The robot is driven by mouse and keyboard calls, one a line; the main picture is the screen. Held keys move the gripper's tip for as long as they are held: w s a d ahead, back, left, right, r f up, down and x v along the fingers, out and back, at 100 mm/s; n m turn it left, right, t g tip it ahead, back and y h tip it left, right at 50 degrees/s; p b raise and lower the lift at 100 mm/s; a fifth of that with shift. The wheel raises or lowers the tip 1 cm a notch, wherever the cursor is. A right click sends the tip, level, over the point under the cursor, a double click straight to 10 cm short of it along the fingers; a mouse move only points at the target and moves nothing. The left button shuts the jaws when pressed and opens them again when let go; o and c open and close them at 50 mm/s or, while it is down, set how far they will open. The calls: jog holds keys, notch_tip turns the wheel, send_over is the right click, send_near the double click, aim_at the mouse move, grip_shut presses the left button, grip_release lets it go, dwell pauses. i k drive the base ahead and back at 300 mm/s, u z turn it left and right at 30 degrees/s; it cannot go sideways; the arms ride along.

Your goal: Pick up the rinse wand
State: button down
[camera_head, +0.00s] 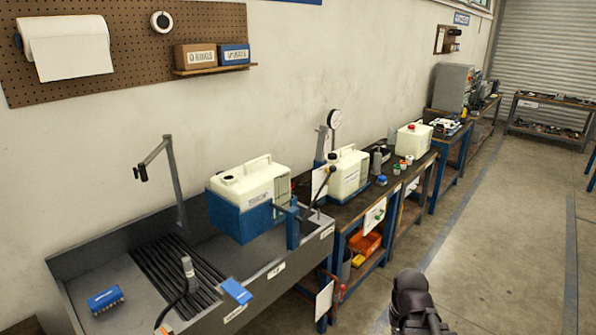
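A dark part of my own arm shows at the bottom edge, right of the sink and well apart from the wand. My gripper's fingers do not show.
The grey sink (95,247) holds a blue brush-like block (105,300). A jointed post (172,185) rises behind the rack. A blue piece (237,291) lies on the front rim. A cream tank (250,185) in a blue holder stands at the sink's right end. Floor at right is clear.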

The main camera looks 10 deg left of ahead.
aim_at(192, 288)
jog(key=u, duration=0.95)
jog(key=k, duration=0.55)
jog(key=u, duration=0.35)
jog(key=i, duration=0.55)
jog(key=u, duration=0.05)
